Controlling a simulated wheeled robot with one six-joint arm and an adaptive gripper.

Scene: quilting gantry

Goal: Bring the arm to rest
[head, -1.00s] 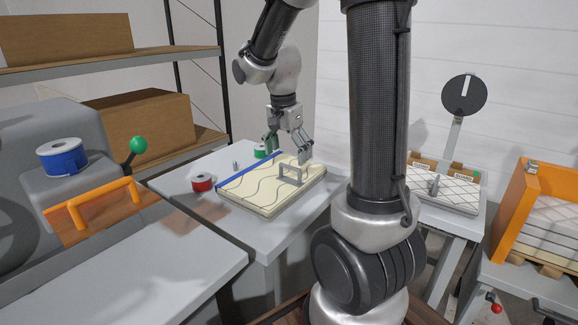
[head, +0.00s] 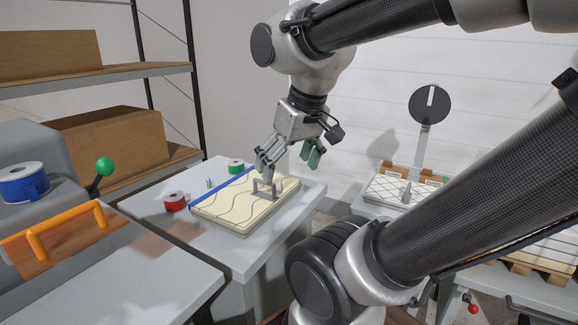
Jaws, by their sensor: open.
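My gripper (head: 290,157) is open and empty. It hangs in the air with its fingers pointing down, in front of or above the cream quilted panel (head: 222,207) in the picture. The panel lies on the grey table, with wavy lines on top, a blue strip (head: 218,187) along its left edge and a grey handle (head: 264,188) standing on it. The left finger overlaps the handle in the picture; I cannot tell the exact gap. My arm reaches across from the right and hides part of the right side.
A red spool (head: 175,202) and a green spool (head: 236,166) stand beside the panel. At left are an orange handle (head: 60,228), a green-knobbed lever (head: 104,168) and a blue spool (head: 24,183). A black disc on a post (head: 430,103) rises behind a white quilted block (head: 388,188).

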